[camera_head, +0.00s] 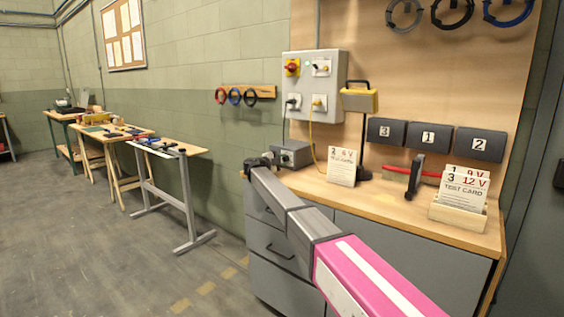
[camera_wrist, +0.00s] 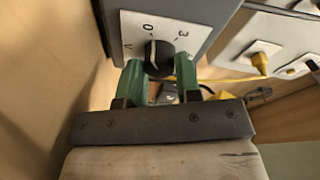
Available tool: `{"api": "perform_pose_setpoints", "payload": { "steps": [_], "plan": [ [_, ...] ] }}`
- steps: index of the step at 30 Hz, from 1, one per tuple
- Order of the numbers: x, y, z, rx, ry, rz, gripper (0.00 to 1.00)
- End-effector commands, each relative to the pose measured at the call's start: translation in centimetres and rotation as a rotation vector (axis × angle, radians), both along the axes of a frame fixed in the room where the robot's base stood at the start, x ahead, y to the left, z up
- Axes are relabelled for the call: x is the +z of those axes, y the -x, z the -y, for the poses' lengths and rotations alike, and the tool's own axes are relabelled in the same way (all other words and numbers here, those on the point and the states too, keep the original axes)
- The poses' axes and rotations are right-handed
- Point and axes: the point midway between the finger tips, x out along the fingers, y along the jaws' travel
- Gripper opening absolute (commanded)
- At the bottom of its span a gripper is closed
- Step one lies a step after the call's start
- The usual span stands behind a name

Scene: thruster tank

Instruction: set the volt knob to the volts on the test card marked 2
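The test card marked 2 (camera_head: 342,167) stands on the bench and reads 6 V. The grey box (camera_head: 291,154) sits on the bench to its left, with my gripper (camera_head: 264,161) at its left front. In the wrist view a black volt knob (camera_wrist: 158,57) sits on a white dial plate (camera_wrist: 131,27) with a 0, a 3 and a V showing; other marks are hidden or cut off. The green fingers of my gripper (camera_wrist: 158,76) are on either side of the knob's lower part; I cannot tell whether they press on it.
A wooden holder (camera_head: 457,216) carries cards 1 (9 V) and 3 (12 V). A wall panel (camera_head: 314,92) with switches and a yellow cable is behind the grey box. Bins marked 3, 1 and 2 (camera_head: 479,144) line the back. A red-handled tool (camera_head: 415,176) stands mid-bench.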

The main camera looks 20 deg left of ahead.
Motion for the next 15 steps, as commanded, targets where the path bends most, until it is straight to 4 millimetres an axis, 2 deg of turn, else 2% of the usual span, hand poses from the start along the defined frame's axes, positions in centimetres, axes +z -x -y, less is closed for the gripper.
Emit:
{"api": "perform_pose_setpoints", "payload": {
  "steps": [15],
  "plan": [
    [-0.04,0.04,0.04,-0.001,-0.079,0.030,0.08]
  ]
}}
